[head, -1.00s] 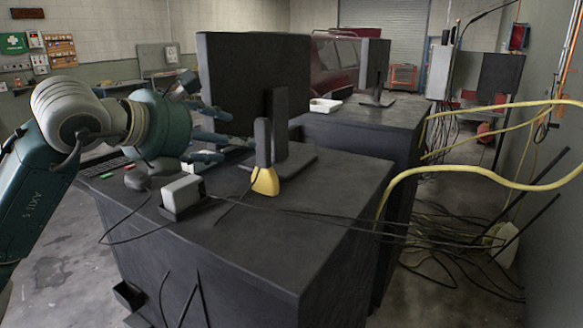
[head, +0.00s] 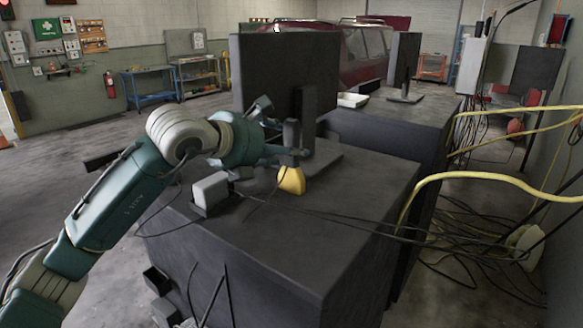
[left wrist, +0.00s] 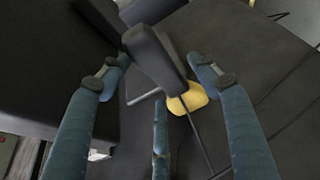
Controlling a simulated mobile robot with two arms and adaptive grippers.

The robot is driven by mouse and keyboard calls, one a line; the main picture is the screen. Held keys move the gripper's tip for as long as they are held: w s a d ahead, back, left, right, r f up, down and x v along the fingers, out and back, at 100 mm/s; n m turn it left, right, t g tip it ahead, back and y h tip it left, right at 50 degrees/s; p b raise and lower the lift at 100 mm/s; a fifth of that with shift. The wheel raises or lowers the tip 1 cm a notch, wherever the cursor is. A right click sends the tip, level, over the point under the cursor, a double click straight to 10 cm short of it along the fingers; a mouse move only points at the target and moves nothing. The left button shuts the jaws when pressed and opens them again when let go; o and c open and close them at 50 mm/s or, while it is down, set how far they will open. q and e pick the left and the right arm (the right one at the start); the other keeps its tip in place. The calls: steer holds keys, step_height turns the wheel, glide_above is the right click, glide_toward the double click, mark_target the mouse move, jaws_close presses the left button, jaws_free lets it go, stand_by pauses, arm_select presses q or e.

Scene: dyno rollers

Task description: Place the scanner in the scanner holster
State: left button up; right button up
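The scanner (head: 291,178) stands on the dark desk in front of the monitor, with a dark handle upward and a yellow end down. It also shows in the left wrist view (left wrist: 158,58), its handle between the fingers. My left gripper (head: 280,154) is at the handle, its fingers spread on either side. In the left wrist view the fingers look open, with gaps to the handle. A small open black box (head: 158,281) on the desk's near side may be the holster; I cannot tell for sure. My right gripper is not in view.
A grey-white device on a black base (head: 210,191) sits left of the scanner, with thin cables around it. The monitor (head: 285,75) stands close behind. The desk top (head: 330,235) toward the front right is mostly clear, crossed by cables.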

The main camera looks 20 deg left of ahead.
arm_select(q)
jaws_close()
steer(key=shift+r, duration=0.2)
steer(key=shift+r, duration=0.3)
step_height(320, 180, up, 19)
steer(key=b, duration=0.1)
